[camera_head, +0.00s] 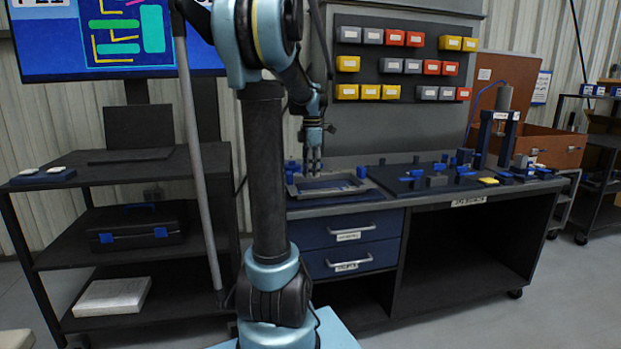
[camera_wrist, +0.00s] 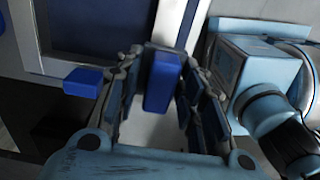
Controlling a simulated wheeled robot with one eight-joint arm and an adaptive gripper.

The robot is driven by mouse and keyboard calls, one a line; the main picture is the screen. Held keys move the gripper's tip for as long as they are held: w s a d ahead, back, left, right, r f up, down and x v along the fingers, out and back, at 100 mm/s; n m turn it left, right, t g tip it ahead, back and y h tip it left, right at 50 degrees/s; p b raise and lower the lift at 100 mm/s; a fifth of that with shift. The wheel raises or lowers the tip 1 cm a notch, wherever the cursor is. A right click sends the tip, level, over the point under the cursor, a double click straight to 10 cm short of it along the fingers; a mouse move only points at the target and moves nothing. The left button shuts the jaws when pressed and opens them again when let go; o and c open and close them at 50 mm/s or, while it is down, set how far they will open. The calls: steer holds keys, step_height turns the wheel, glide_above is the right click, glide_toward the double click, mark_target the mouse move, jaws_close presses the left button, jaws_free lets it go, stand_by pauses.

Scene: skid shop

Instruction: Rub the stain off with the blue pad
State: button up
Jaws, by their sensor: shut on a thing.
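My gripper (camera_head: 314,168) is over the left end of the workbench, fingers pointing down at a grey rectangular frame (camera_head: 372,184). In the wrist view, its two fingers (camera_wrist: 160,95) are closed on a blue block (camera_wrist: 163,82), which I take as the blue pad. The pad is not distinct in the head view. I cannot make out a stain in either view; the fingers and pad may cover it. I cannot tell whether the pad touches the surface below.
Small blue blocks (camera_head: 362,171) stand beside the frame. A dark mat (camera_head: 405,186) with several blue and grey parts lies to the right, near a press (camera_head: 498,130). Drawers (camera_head: 350,229) are below. A shelf rack (camera_head: 190,163) stands left.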

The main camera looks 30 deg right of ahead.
steer(key=shift+r, duration=0.95)
